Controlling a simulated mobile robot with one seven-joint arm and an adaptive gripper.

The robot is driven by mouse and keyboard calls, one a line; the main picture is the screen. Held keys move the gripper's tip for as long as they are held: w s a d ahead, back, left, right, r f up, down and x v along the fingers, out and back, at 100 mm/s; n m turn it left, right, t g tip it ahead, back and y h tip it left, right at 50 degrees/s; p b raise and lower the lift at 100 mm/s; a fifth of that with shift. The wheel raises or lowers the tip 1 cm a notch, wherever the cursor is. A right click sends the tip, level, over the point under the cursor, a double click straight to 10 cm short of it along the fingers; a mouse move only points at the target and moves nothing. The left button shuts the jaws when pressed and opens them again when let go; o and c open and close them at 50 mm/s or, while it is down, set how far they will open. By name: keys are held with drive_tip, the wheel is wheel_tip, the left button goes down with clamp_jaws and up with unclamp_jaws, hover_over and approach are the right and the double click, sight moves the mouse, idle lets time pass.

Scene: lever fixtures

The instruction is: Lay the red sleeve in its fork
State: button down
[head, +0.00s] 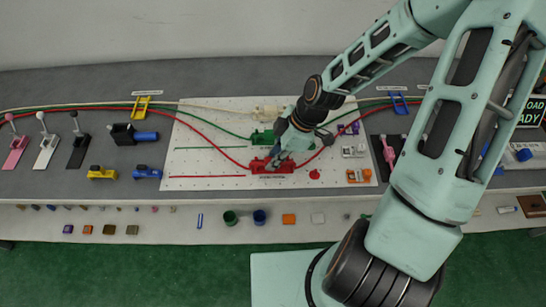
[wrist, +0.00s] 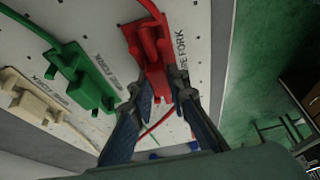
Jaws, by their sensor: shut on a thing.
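The red fork (head: 259,166) stands at the front of the white pegboard. In the wrist view the red fork (wrist: 134,42) is ahead of my fingers, with printed lettering beside it. My gripper (head: 278,158) is low at the fork; in the wrist view my gripper (wrist: 166,88) has a finger on each side of a red part at the fork's near end. I take this part to be the red sleeve, which is mostly hidden and merges with the fork's colour. The red cable (head: 215,137) runs in from the left. I cannot tell whether the sleeve is seated or just above.
Behind the red fork are a green fork (head: 262,136) and a cream fork (head: 267,113), with cables running to them. Small orange and white blocks (head: 354,151) stand to the right. Pink, white and black levers (head: 44,150) stand at the left.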

drive_tip(key=c, duration=1.3)
unclamp_jaws()
drive_tip(key=shift+r+p, duration=3.45)
drive_tip(key=shift+r, duration=0.05)
